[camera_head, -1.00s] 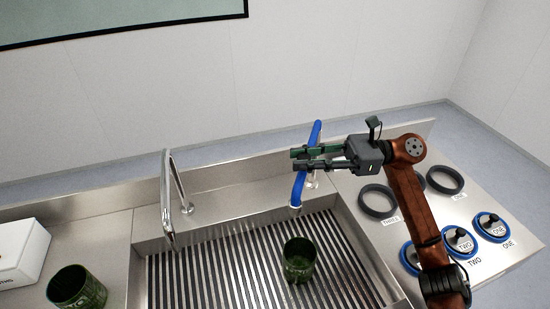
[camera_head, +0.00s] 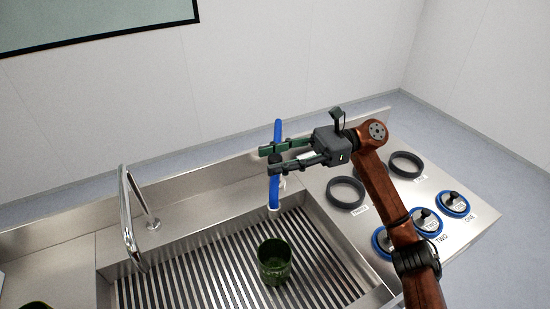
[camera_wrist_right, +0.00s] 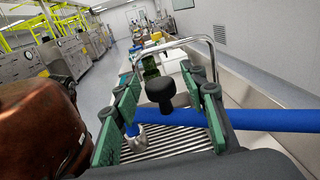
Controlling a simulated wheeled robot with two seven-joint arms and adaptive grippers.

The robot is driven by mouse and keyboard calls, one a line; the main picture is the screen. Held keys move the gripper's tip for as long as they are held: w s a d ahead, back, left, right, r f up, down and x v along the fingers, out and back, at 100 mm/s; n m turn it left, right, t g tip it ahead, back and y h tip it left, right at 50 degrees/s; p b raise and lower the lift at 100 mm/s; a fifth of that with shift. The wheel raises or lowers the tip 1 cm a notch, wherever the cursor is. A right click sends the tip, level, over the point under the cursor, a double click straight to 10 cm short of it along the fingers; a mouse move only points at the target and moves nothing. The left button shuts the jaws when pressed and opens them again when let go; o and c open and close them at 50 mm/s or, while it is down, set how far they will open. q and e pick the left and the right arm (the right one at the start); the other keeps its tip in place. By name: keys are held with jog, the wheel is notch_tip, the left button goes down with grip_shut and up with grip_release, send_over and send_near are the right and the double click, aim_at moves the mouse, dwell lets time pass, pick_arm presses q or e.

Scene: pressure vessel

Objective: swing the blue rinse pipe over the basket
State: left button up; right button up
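The blue rinse pipe (camera_head: 274,192) stands at the back edge of the sink, its near end over the slatted sink bottom. It also crosses the right wrist view (camera_wrist_right: 270,119). A black knob (camera_wrist_right: 160,92) is on it. My right gripper (camera_head: 268,161) has its fingers apart on either side of the knob; contact is not visible. In the right wrist view the fingers (camera_wrist_right: 160,108) are spread with the knob between them. A dark green round container (camera_head: 275,264), perhaps the basket, stands in the sink below the pipe's near end. My left gripper is not in view.
A chrome faucet (camera_head: 128,220) rises at the sink's left. On the right panel are black rings (camera_head: 346,192) and blue-rimmed knobs (camera_head: 454,203), partly behind my right arm. The slatted sink bottom (camera_head: 200,270) is clear left of the container.

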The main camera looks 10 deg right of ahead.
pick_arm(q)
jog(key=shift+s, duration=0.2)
pick_arm(e)
jog(key=w+d, duration=0.1)
jog(key=d, duration=1.1)
jog(key=shift+w, duration=0.15)
